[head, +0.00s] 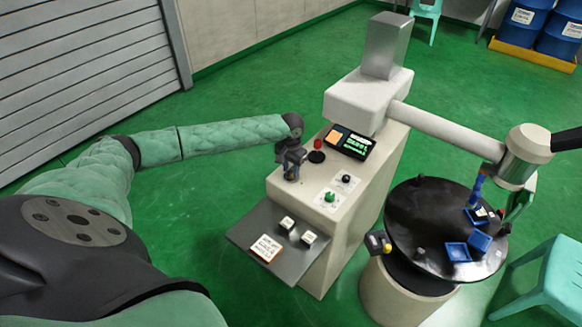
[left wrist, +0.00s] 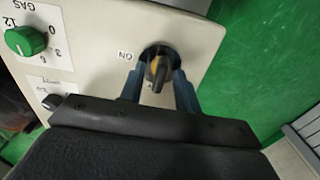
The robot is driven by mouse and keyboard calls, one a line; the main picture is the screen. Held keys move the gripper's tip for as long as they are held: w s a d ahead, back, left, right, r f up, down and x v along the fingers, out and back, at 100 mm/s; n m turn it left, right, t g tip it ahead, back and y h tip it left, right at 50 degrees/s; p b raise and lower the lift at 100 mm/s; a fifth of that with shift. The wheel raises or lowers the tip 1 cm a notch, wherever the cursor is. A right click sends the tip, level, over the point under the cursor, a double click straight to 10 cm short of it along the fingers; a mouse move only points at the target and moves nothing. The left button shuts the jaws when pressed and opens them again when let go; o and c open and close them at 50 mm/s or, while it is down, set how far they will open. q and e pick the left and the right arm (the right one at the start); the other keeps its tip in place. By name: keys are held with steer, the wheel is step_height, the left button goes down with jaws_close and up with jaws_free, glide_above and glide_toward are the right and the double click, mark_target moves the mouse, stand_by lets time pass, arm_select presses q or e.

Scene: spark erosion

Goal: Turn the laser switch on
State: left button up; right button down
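The laser switch (left wrist: 158,74) is a small dark knob with a yellowish part, set in a round dark ring on the cream console panel. An "ON" label (left wrist: 126,55) is beside it, upside down in the left wrist view. The two blue fingers of my left gripper (left wrist: 160,88) stand on either side of the knob, with a gap to its handle, so the gripper looks open around it. In the head view my left gripper (head: 291,172) is over the console's near left corner and hides the switch. My right gripper is not in view.
The console (head: 326,179) also carries a red-topped knob (head: 317,144), a green GAS knob (left wrist: 26,40), a black knob (head: 347,179) and a lit display (head: 347,141). A grey shelf (head: 293,261) holds small labelled blocks. A round black table (head: 409,215) stands at right.

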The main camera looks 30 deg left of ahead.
arm_select(q)
jaws_close()
